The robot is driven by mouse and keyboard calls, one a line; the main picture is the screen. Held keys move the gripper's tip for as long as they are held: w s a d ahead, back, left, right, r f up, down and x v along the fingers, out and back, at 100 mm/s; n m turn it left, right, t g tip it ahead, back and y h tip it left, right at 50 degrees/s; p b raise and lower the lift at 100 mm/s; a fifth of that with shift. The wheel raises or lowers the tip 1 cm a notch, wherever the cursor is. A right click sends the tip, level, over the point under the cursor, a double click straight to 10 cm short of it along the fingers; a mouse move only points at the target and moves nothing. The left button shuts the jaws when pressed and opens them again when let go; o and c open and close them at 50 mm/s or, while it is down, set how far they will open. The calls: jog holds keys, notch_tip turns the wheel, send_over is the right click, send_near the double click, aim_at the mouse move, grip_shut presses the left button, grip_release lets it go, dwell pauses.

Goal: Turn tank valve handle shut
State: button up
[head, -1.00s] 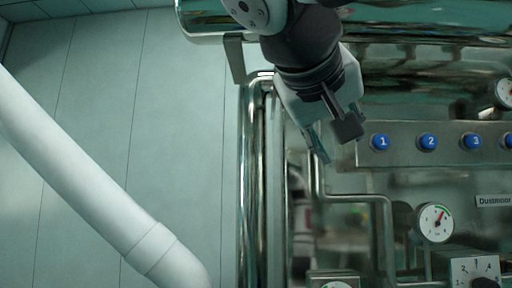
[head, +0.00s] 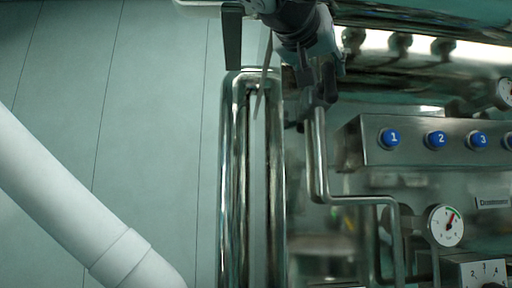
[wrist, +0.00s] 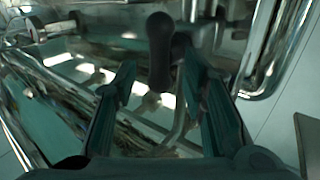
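A dark rounded handle grip (wrist: 161,52) shows in the wrist view, upright between and just beyond my fingertips; it seems to be the tank valve handle. My gripper (wrist: 159,72) is open, its two teal-lined fingers apart with a visible gap on both sides of the grip. I see no contact, though depth is hard to judge. In the head view my gripper (head: 317,90) is at the top centre, by the upper end of a thin bent metal pipe. I cannot make out the handle clearly there; my gripper and arm likely cover it.
A steel control box with blue numbered buttons (head: 390,139) stands close to the right of my gripper. A pressure gauge (head: 446,226) and a dial (head: 476,272) are below it. A thick vertical chrome frame (head: 232,180) is to the left. A white pipe (head: 75,210) crosses the lower left.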

aim_at(329, 79)
jog(key=shift+p+x, duration=0.55)
jog(key=shift+x, duration=2.1)
grip_shut()
